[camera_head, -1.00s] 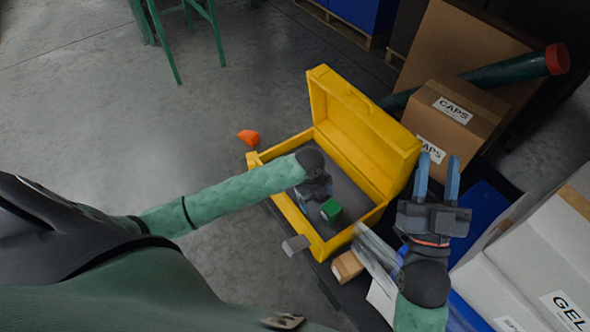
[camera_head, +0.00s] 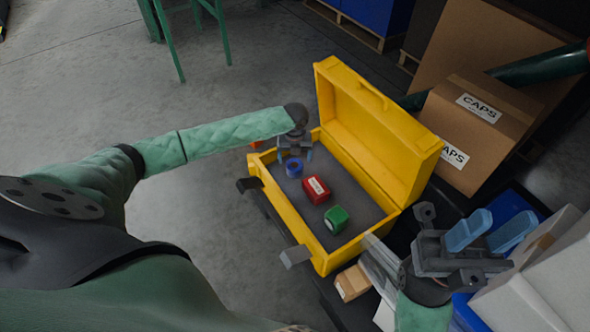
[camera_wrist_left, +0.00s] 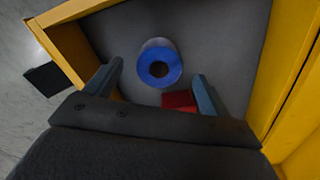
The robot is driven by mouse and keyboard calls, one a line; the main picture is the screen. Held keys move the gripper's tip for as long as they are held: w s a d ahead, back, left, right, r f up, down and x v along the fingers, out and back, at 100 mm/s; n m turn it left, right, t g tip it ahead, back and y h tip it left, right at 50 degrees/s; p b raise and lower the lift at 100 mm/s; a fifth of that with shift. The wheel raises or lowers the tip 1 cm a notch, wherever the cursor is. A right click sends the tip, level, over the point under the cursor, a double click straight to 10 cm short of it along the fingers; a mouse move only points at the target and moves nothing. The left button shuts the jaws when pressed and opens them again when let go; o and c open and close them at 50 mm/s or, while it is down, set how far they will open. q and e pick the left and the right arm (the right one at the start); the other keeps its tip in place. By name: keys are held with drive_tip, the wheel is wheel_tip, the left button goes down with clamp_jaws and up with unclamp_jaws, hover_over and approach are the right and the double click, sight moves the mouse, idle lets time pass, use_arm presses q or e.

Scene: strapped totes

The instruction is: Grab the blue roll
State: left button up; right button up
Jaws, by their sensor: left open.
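The blue roll (camera_head: 293,174) stands on the grey floor of the open yellow case (camera_head: 281,217), near its left end. In the left wrist view the blue roll (camera_wrist_left: 173,62) shows its round end and dark hole, ahead of and between the fingers. My left gripper (camera_head: 295,154) is open and empty, just above the roll in the head view. Its two fingers (camera_wrist_left: 158,75) are spread in the left wrist view and appear apart from the roll. My right gripper (camera_head: 508,216) is open and empty, outside the case at the right.
A red block (camera_head: 316,190) and a green block (camera_head: 337,219) lie in the case beside the roll. The case's raised lid (camera_head: 375,125) stands behind. Cardboard boxes (camera_head: 480,120) are at the back right. A small tan box (camera_head: 352,283) lies by the case's front.

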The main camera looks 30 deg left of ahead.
sight(295, 164)
use_arm(q)
drive_tip(key=f, duration=0.1)
drive_tip(key=f+b, duration=0.1)
drive_tip(key=f, duration=0.1)
drive_tip(key=f+b, duration=0.1)
drive_tip(key=f, duration=0.1)
drive_tip(key=shift+s+d, duration=0.15)
drive_tip(key=shift+s, duration=0.1)
drive_tip(key=c, duration=1.1)
